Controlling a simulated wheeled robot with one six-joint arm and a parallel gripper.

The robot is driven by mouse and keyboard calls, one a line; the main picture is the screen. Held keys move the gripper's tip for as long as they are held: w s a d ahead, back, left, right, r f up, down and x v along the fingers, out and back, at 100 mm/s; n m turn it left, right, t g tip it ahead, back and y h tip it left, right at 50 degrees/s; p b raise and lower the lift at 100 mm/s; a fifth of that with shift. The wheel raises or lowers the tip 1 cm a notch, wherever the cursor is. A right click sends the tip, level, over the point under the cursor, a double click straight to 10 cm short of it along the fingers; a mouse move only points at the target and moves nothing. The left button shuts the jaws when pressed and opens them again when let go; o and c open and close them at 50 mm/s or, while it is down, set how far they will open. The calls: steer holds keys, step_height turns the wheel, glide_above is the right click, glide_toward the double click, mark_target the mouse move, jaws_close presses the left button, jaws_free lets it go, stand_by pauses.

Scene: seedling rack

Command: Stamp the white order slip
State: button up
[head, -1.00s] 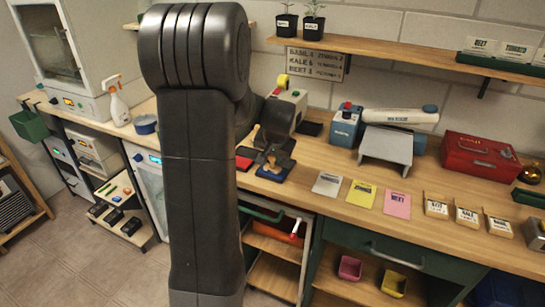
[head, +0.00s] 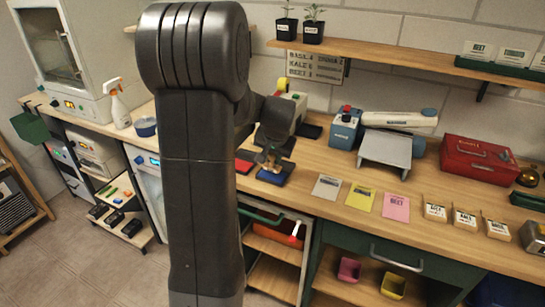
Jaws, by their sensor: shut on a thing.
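The white order slip (head: 326,187) lies flat on the wooden bench, left of a yellow slip (head: 361,197) and a pink slip (head: 396,208). I see no clear mark on it at this size. My gripper (head: 270,157) is left of and behind the white slip, just over the blue ink pad (head: 276,174). It is shut on a small tan thing, apparently a stamp, mostly hidden by the fingers. I cannot tell whether this touches the pad. A red pad (head: 243,166) lies to the left, partly hidden by my arm.
A black pad (head: 310,131) lies farther back. A grey stand (head: 386,153), a blue device (head: 344,129) and a red toolbox (head: 478,159) stand behind the slips. Several seed packets (head: 465,218) lie to the right. A shelf (head: 420,55) runs above. The bench around the slips is clear.

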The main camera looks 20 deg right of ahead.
steer(key=shift+r+p, duration=1.55)
steer(key=shift+r, duration=1.05)
steer(key=shift+f, duration=0.1)
